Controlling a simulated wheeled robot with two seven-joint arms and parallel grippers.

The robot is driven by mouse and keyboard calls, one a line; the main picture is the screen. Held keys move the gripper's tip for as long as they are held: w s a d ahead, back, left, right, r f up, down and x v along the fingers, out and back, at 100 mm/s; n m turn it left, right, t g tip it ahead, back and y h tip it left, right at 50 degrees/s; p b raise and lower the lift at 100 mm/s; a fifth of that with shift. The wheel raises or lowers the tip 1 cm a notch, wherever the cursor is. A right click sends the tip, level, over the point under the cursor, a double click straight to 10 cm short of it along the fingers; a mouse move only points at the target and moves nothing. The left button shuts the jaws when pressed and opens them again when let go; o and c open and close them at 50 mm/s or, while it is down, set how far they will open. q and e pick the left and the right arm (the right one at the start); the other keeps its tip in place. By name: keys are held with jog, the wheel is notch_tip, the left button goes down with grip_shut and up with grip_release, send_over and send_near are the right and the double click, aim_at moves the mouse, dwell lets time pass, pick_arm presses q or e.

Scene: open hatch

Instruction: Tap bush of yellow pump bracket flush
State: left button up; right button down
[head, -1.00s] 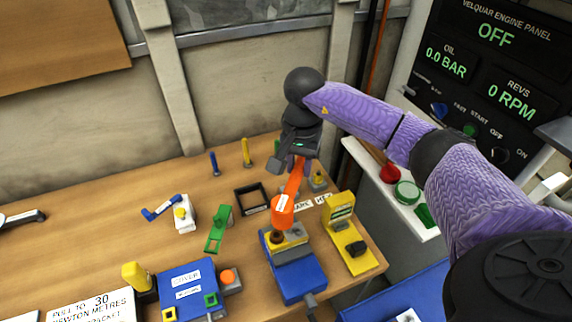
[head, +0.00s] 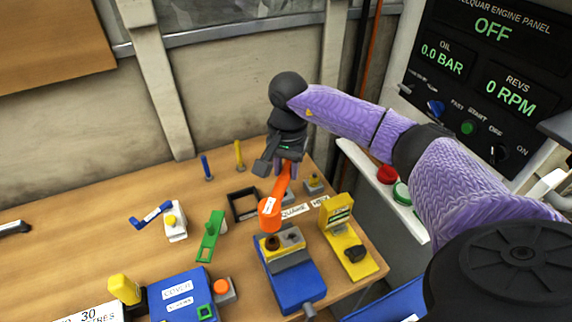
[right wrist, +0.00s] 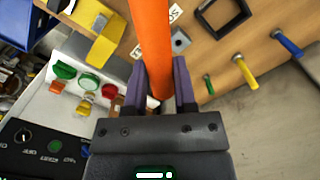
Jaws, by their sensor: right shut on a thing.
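My right gripper (head: 287,166) is shut on the handle of an orange mallet (head: 270,214); the handle also shows between the fingers in the right wrist view (right wrist: 150,45). The mallet head hangs just above and behind a brown bush (head: 271,242). I cannot tell whether it touches the bush. The bush sits in the yellow pump bracket (head: 291,239), which is held in a blue vise (head: 296,284). How far the bush stands proud is too small to tell. My left gripper is not in view.
A yellow stand (head: 347,250) is close right of the vise. A blue box (head: 181,295) and a green part (head: 210,236) lie to the left. A black square frame (head: 243,205) and upright blue (head: 206,167) and yellow (head: 239,155) pegs stand behind. The engine panel (head: 490,70) is at right.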

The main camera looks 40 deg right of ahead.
jog(key=shift+f+b, duration=3.1)
jog(key=shift+f, duration=0.85)
notch_tip(320, 180, up, 5)
jog(key=p, duration=0.3)
jog(key=shift+r+p, duration=0.15)
jog(key=shift+p, duration=0.2)
jog(key=shift+d+f, duration=0.1)
jog(key=shift+f, duration=0.15)
